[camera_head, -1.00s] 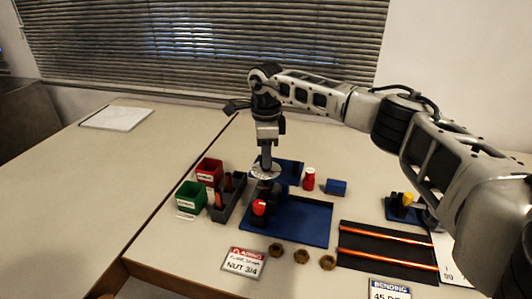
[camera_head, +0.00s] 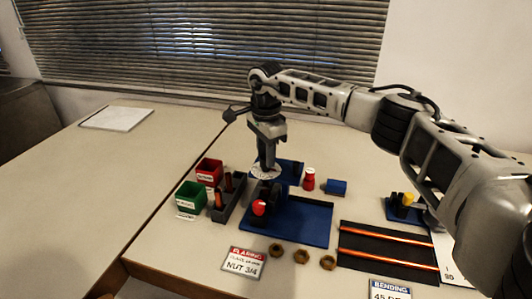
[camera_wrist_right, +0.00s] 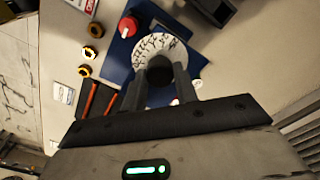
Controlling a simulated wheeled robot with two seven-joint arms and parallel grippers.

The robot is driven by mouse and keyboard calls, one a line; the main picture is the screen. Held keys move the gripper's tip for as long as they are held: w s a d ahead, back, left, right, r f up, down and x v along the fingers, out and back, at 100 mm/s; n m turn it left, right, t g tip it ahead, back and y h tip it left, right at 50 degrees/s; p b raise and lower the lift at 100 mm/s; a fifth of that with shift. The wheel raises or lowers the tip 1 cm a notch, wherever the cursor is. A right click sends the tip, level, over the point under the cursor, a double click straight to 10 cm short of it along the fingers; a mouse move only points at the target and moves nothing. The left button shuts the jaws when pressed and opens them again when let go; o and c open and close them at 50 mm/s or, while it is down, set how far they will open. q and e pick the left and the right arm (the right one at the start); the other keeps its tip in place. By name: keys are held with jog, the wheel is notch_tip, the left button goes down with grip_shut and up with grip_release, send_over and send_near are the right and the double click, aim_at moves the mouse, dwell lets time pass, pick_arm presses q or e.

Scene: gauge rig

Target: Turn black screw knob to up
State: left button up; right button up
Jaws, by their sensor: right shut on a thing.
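My right gripper (camera_head: 267,163) points straight down over the white marked dial (camera_head: 262,173) of the blue rig. In the right wrist view its two fingers (camera_wrist_right: 160,72) stand on either side of the black screw knob (camera_wrist_right: 160,68), shut on it. The knob sits at the middle of the white dial (camera_wrist_right: 150,43), which has dark markings around its rim. In the head view the knob is hidden by the fingers, and its pointing direction cannot be told. My left gripper is not in view.
A red knob (camera_head: 259,208) stands in front of the dial on the blue base (camera_head: 312,225). Red (camera_head: 209,171) and green (camera_head: 190,196) bins stand left. A red bottle (camera_head: 309,180) and blue block (camera_head: 337,187) are right. Several brass nuts (camera_head: 302,255) lie in front.

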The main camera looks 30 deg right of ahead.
jog(key=shift+r, duration=0.1)
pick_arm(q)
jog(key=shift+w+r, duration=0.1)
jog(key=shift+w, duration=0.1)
pick_arm(e)
jog(key=o, duration=1)
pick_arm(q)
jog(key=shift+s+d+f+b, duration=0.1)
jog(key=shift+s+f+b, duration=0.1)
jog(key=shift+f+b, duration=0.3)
pick_arm(e)
notch_tip(320, 180, up, 16)
jog(key=shift+f, duration=0.1)
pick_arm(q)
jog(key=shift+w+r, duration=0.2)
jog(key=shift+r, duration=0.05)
